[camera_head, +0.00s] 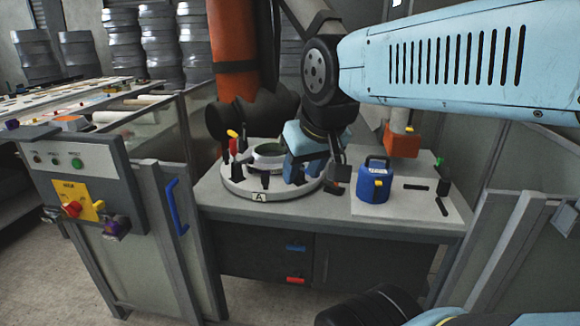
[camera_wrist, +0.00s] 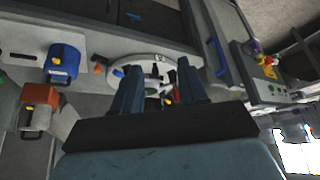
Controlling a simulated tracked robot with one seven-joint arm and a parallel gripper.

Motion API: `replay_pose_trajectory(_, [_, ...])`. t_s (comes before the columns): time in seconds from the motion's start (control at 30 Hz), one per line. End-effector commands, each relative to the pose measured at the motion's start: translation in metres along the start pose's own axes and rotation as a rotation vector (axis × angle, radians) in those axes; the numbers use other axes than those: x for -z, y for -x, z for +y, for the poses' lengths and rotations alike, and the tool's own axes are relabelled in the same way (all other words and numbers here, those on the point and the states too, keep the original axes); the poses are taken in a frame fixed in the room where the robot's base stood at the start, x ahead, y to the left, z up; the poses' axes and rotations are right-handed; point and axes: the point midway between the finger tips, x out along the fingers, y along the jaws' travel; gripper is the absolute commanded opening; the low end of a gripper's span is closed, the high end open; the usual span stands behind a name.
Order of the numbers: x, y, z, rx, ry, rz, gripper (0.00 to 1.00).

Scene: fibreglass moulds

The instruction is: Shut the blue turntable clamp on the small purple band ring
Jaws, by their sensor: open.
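The round white turntable (camera_head: 237,190), marked A, stands on the grey workbench, with several dark clamps around its rim and a dark green-edged ring (camera_head: 270,150) in its middle. My gripper (camera_head: 305,174) is over the turntable's right side, blue fingers pointing down, hiding part of it. In the wrist view my gripper (camera_wrist: 160,78) has its two fingers apart with nothing held, the turntable (camera_wrist: 128,62) beyond their tips. A small blue piece (camera_wrist: 118,72) at its rim may be the blue clamp; its state cannot be told. No purple band ring can be made out there.
A blue box-shaped container (camera_head: 373,186) with a handle stands on a white board right of the turntable. An orange block (camera_head: 402,143) is behind it. A control panel (camera_head: 70,175) and glazed barrier stand at left. The bench front is clear.

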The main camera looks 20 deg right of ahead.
Motion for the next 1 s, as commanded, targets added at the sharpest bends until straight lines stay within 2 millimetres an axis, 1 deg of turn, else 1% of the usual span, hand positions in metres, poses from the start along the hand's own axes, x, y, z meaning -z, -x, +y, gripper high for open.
replay_pose_trajectory(0.3, [0.000,0.000,0.000,0.000,0.000,0.000,0.43])
replay_pose_trajectory(0.43, [0.003,-0.001,0.002,-0.007,0.001,0.003,0.54])
replay_pose_trajectory(0.47, [0.005,-0.003,0.003,-0.012,0.002,0.006,0.54])
replay_pose_trajectory(0.57, [0.018,-0.013,0.010,-0.049,0.010,0.027,0.54])
replay_pose_trajectory(0.67, [0.040,-0.031,0.026,-0.106,0.034,0.061,0.54])
replay_pose_trajectory(0.8, [0.075,-0.061,0.058,-0.194,0.095,0.121,0.54])
replay_pose_trajectory(1.0, [0.116,-0.106,0.101,-0.282,0.206,0.199,0.54])
